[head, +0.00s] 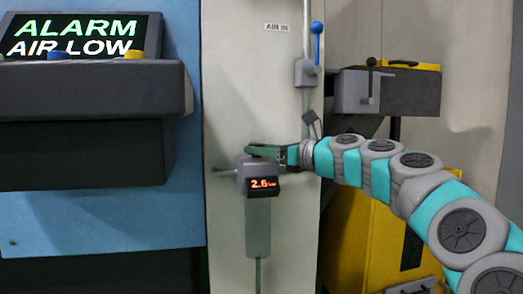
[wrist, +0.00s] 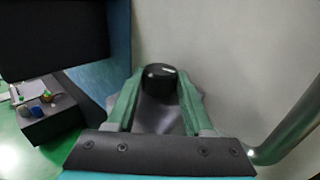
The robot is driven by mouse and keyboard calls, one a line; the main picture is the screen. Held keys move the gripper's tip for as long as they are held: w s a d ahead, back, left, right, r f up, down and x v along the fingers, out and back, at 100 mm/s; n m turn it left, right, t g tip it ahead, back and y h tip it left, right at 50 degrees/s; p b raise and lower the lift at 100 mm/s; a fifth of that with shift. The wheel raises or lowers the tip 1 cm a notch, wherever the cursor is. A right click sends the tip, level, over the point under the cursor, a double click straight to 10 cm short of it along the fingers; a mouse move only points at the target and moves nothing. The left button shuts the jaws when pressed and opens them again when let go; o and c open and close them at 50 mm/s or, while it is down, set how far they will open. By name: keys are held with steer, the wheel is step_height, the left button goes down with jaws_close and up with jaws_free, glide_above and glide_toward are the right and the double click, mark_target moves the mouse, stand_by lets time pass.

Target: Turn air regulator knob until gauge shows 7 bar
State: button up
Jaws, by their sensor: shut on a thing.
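The air regulator (head: 243,172) is a grey block on the pale panel, with a bowl (head: 258,226) hanging below it. Its gauge (head: 263,184) shows 2.6 bar in orange digits. The black round knob (wrist: 159,76) with a white mark sits between the fingers of my gripper (wrist: 160,85) in the wrist view. In the head view my gripper (head: 264,151) reaches in from the right at the regulator's top, and its fingers hide the knob. My gripper is shut on the knob.
A screen (head: 80,36) at upper left reads ALARM AIR LOW, above a dark console (head: 90,90). A blue-handled valve (head: 317,42) is on the pipe above my wrist. A grey box with a black lever (head: 356,92) and a yellow cabinet (head: 350,235) stand at right.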

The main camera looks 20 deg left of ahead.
jaws_close()
